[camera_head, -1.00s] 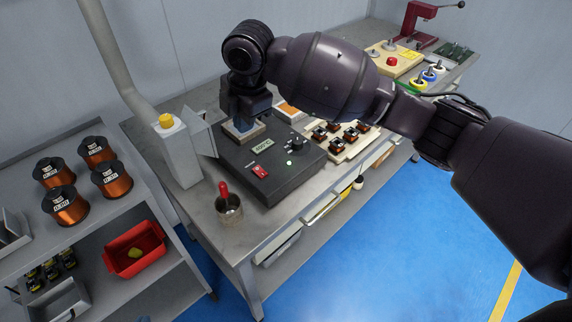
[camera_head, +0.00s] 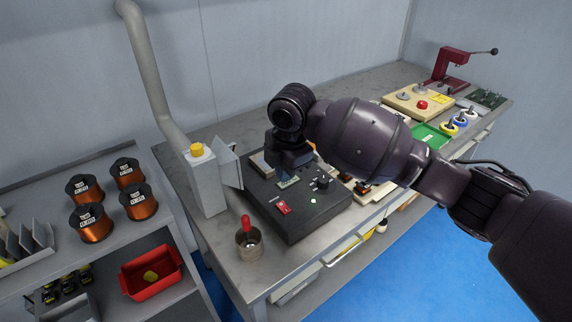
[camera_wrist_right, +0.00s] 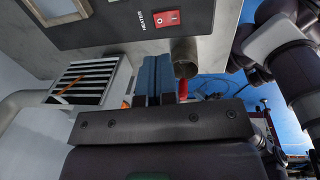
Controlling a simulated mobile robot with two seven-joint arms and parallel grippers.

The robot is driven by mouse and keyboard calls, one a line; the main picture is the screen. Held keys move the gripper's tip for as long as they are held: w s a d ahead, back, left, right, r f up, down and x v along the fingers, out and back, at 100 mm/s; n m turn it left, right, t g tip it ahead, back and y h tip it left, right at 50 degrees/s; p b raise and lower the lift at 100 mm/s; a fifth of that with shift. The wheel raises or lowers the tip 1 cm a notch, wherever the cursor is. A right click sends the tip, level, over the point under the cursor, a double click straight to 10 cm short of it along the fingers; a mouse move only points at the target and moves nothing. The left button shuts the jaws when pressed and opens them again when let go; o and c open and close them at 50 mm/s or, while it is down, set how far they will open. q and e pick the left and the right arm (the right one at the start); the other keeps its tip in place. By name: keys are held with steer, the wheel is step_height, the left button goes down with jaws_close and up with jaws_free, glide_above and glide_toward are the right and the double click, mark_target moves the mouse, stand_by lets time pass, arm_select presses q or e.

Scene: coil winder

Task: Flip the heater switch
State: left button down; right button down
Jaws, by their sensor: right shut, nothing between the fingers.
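The heater switch (camera_head: 283,208) is a small red rocker on the sloped top of a black control box (camera_head: 310,218). In the right wrist view the red switch (camera_wrist_right: 167,18) is at the top, beside the printed word HEATER. My right gripper (camera_head: 289,182) points down over the box, just behind the switch in the head view, and covers most of the display. It also shows in the right wrist view (camera_wrist_right: 153,75), shut and empty, with the switch apart from the fingertips. Whether the fingers touch the box is unclear. My left gripper is not in view.
A metal cup (camera_head: 249,244) with a red-handled tool stands in front of the box. A grey post box with a yellow button (camera_head: 197,150) stands to its left. A black knob (camera_head: 322,183) is right of the gripper. Copper spools (camera_head: 91,222) sit on the left shelf.

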mark_target(286, 208)
steer(key=f, duration=0.3)
steer(key=f+b, duration=0.1)
steer(key=f, duration=0.2)
steer(key=w+f, duration=0.1)
steer(key=f, duration=0.2)
steer(key=shift+a+f, duration=0.2)
steer(key=shift+a, duration=0.15)
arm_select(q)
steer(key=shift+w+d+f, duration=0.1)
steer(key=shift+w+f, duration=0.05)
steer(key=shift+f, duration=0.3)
arm_select(e)
steer(key=shift+f, duration=0.1)
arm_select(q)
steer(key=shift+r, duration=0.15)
arm_select(e)
steer(key=shift+f, duration=0.15)
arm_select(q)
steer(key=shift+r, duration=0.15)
arm_select(e)
steer(key=shift+s, duration=0.1)
